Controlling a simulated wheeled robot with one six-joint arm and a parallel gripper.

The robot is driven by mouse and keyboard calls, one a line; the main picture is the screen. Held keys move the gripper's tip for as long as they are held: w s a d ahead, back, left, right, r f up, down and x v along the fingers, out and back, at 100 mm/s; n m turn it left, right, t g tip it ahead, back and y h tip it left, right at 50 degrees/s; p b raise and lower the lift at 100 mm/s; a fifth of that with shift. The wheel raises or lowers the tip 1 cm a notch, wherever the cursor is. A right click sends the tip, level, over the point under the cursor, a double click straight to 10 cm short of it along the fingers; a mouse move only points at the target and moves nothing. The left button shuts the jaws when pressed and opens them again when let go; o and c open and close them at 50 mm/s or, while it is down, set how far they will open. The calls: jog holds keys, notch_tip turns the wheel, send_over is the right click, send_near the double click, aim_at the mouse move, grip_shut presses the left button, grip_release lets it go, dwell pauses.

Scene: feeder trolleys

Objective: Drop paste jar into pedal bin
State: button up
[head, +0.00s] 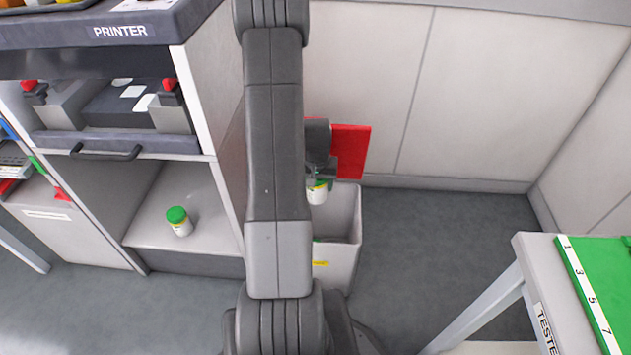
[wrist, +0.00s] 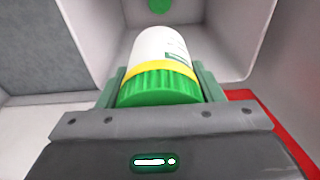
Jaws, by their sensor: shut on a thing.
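My gripper (head: 318,180) is shut on a paste jar (head: 317,195), white with a yellow band and green lid. In the wrist view the jar (wrist: 163,50) sits between the green jaws (wrist: 160,85), lid towards the gripper and white end pointing away. The grey pedal bin (head: 345,210) stands beside the printer cabinet with its red lid (head: 351,150) raised. The jar is above the bin's open mouth; in the wrist view the bin's inside walls (wrist: 235,45) surround its far end. My arm hides the bin's left side.
Another green-lidded jar (head: 179,222) stands on the lower shelf of the printer cabinet (head: 190,205). A round green thing (wrist: 160,4) shows at the bottom of the bin. A tester trolley (head: 535,265) is at right. Floor (head: 440,230) right of the bin is clear.

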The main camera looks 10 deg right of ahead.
aim_at(317, 194)
jog(key=shift+f+b, duration=1.4)
jog(key=shift+f, duration=1.15)
jog(key=o, duration=1.5)
jog(key=r+p, duration=0.1)
jog(key=r, duration=0.3)
jog(key=s+r+p, duration=0.1)
jog(key=r, duration=0.4)
jog(key=r+p, duration=0.1)
jog(key=r, duration=0.3)
jog(key=shift+s+a+r+p, duration=0.25)
jog(key=shift+s+r+p, duration=0.05)
jog(key=shift+r, duration=0.1)
jog(key=shift+f, duration=0.15)
